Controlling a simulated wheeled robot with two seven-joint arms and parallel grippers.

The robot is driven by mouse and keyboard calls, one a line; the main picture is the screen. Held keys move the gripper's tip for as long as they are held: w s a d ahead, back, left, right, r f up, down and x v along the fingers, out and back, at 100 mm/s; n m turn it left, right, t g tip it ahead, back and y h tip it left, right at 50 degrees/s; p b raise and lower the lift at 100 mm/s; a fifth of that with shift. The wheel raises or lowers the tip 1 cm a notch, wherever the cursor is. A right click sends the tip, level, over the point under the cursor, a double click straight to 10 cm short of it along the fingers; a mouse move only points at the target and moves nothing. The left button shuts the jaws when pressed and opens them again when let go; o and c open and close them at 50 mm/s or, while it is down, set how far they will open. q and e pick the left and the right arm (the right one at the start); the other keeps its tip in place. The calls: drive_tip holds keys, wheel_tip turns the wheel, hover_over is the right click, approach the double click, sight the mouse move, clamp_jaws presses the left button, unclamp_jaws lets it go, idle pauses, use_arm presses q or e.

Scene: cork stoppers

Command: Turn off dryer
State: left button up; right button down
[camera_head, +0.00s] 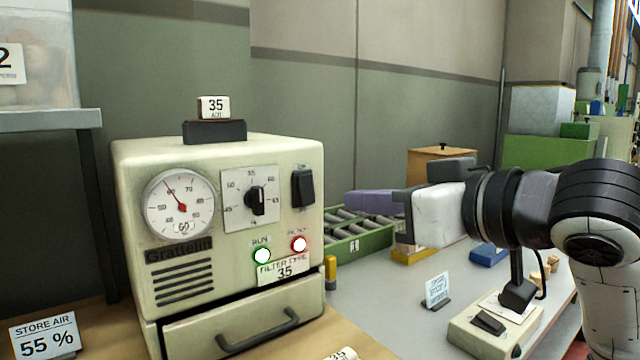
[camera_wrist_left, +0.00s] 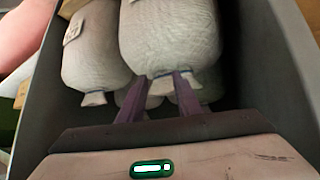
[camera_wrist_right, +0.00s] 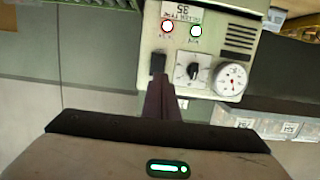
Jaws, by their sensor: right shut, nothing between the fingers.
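The dryer (camera_head: 135,190) is a cream box at the left of the head view, upside down in the right wrist view (camera_wrist_right: 262,45). Its black rocker switch (camera_head: 303,188), marked ON above, is at the upper right of its front; its tilt is hard to tell. A green-ringed RUN light (camera_head: 262,256) and a red-ringed light (camera_head: 300,244) both glow white. My right gripper (camera_head: 350,204) is shut and empty, right of the dryer. In the right wrist view its fingers (camera_wrist_right: 160,88) point toward the switch (camera_wrist_right: 158,63). My left gripper (camera_wrist_left: 160,80) is open, fingers around a sack's tied neck; contact is unclear.
The dryer has a round gauge (camera_head: 180,205), a knob (camera_head: 256,200) and a drawer (camera_head: 240,325). A green roller tray (camera_head: 362,245) stands behind my right gripper. Pale sacks (camera_wrist_left: 170,35) lie in a dark bin around my left gripper. A "STORE AIR 55 %" card (camera_head: 44,335) stands left.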

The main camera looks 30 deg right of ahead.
sight(306, 198)
drive_tip(key=p+x, duration=0.1)
drive_tip(key=x, duration=0.9)
drive_tip(key=shift+w, duration=0.1)
